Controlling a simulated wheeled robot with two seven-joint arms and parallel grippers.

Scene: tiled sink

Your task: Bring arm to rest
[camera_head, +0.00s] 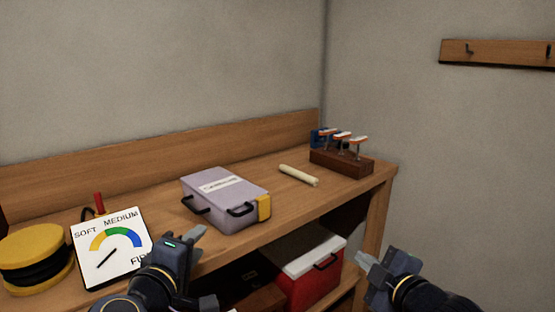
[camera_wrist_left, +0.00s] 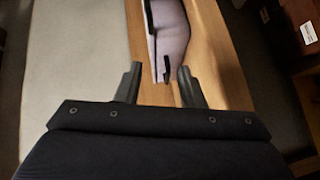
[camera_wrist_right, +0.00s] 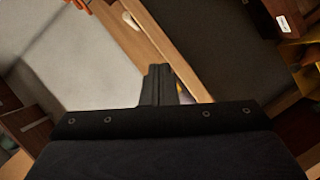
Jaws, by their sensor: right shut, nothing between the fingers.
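My left gripper (camera_head: 200,268) is in front of the bench edge in the head view. Its two fingers stand apart in the left wrist view (camera_wrist_left: 157,86), with nothing between them. My right gripper (camera_head: 366,263) is in front of the bench's right end, out in free air. Its fingers are together and empty in the right wrist view (camera_wrist_right: 158,85). The arms run down out of the bottom of the head view.
On the bench (camera_head: 290,205) are a grey case (camera_head: 222,187), a dial board (camera_head: 110,250), a yellow spool (camera_head: 37,245), a pale rod (camera_head: 298,175) and a brown rack (camera_head: 341,161). A red-and-white cooler (camera_head: 312,270) stands on the shelf below. A hook rail (camera_head: 495,54) hangs right.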

